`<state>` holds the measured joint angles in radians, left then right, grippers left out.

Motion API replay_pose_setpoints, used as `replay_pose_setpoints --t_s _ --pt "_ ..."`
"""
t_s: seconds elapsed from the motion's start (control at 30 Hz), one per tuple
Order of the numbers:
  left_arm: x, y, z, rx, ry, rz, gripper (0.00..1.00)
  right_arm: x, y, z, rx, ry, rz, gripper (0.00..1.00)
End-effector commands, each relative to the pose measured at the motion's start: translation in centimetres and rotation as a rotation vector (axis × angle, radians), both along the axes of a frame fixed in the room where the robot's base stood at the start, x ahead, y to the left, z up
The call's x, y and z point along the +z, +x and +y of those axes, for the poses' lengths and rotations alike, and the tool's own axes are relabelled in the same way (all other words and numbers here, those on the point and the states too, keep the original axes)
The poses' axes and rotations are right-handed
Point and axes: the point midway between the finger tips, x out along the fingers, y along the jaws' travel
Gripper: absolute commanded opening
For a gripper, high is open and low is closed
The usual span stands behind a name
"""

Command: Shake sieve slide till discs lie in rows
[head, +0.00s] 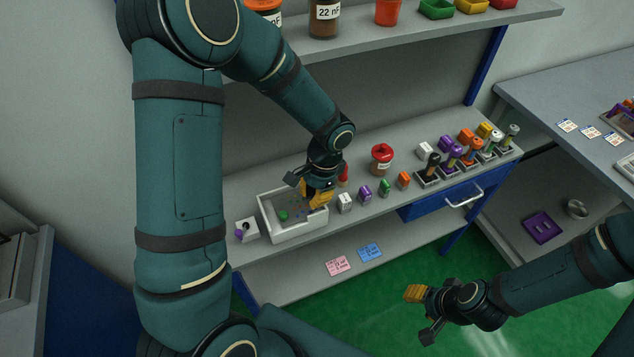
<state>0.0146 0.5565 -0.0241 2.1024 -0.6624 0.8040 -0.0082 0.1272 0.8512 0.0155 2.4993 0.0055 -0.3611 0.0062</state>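A white rectangular tray (264,222), which looks like the sieve slide, lies on the bench at the left. Small discs and a green round piece (284,215) lie scattered on its floor, too small to tell any rows. My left gripper (318,196) is over the tray's right end, its yellow fingers pointing down. It hides part of that end, and I cannot tell whether it touches or grips the wall. My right gripper (416,294) hangs in front of the bench, away from the tray, with no object visible in it. Its finger gap is unclear.
Small coloured containers, including a white one (345,203), stand right of the tray. A red-lidded jar (382,158) stands behind them. A white block (247,230) stands left of the tray. An upper shelf (420,32) holds jars and bins. A blue drawer (440,203) is under the bench.

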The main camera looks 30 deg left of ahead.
Motion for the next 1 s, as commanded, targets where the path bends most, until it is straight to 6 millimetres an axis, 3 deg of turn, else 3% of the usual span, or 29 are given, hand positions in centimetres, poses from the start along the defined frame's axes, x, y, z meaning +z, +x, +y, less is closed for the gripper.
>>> replay_pose_setpoints --t_s 0.07,0.3,0.8,1.0 --pt "-1.6 -0.4 0.1 0.000 -0.002 0.003 0.00 -0.4 -0.1 0.0 0.002 0.000 0.002 0.47" --pt "-1.6 -3.0 1.8 0.001 0.000 0.000 0.00 -0.5 -0.2 0.0 0.002 0.001 0.003 0.47" --pt "-1.7 -3.6 2.3 0.000 -0.001 -0.001 0.00 -0.5 -0.2 0.0 0.002 0.000 0.003 0.47" --pt "-1.7 -5.4 3.8 0.002 0.000 0.000 0.00 -0.9 -0.3 0.0 0.004 0.002 0.006 0.47"
